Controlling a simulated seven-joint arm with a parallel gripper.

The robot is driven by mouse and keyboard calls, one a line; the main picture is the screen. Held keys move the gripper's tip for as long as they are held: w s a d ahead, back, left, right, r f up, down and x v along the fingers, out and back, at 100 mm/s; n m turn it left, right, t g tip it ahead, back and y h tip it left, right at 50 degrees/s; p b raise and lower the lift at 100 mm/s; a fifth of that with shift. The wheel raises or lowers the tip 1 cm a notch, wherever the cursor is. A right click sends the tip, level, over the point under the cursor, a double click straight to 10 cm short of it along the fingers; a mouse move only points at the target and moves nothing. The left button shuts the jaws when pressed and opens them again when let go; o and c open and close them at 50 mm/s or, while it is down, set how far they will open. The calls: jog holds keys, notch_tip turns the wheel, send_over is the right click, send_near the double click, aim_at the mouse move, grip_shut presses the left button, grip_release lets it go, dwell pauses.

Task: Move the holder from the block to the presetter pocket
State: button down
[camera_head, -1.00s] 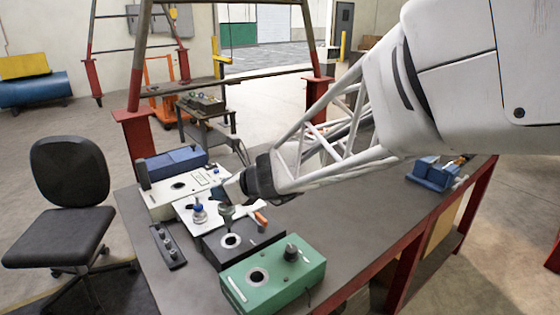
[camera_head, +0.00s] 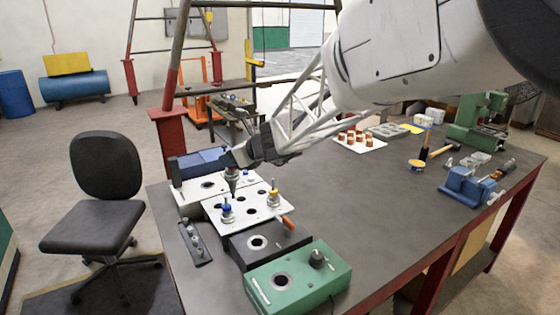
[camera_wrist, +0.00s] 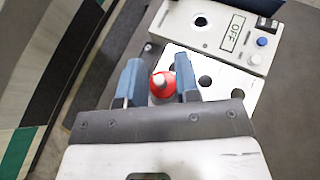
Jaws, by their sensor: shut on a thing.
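My gripper (camera_head: 236,160) is shut on a holder (camera_head: 232,181), which hangs upright with its dark tapered end down. In the wrist view the holder shows a red ring (camera_wrist: 163,86) between the two blue fingers. It is at the rear left of the white block (camera_head: 250,212); its exact height is hard to tell. The block has several dark holes and carries a blue-topped holder (camera_head: 226,211) and a yellow-topped holder (camera_head: 273,195). Behind it is a white unit (camera_head: 188,192) with a round dark pocket (camera_head: 208,185), apparently the presetter; it shows an "OFF" display (camera_wrist: 232,33) in the wrist view.
In front stand a black block (camera_head: 240,251) with a ringed hole and a green unit (camera_head: 327,283) with a knob. A dark rack (camera_head: 195,242) with small parts lies at left. Blue vise (camera_head: 466,187) and a tray of copper-coloured parts (camera_head: 357,144) are farther right. The bench's middle is clear.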

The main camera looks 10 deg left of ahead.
jog(key=w+a+n+g, duration=0.2)
jog(key=w+a, duration=1.1)
jog(key=a, duration=0.3)
jog(key=shift+w+a+f+n+g, duration=0.15)
jog(key=shift+w+a+n+g, duration=0.1)
jog(key=shift+w+n+g, duration=0.15)
jog(key=shift+f, duration=0.25)
notch_tip(320, 180, down, 12)
dwell(1.6)
jog(key=shift+r, duration=0.1)
jog(key=c, duration=0.8)
grip_release()
jog(key=shift+o, duration=0.2)
jog(key=shift+d, duration=0.15)
jog(key=v, duration=0.7)
jog(key=shift+d, duration=0.25)
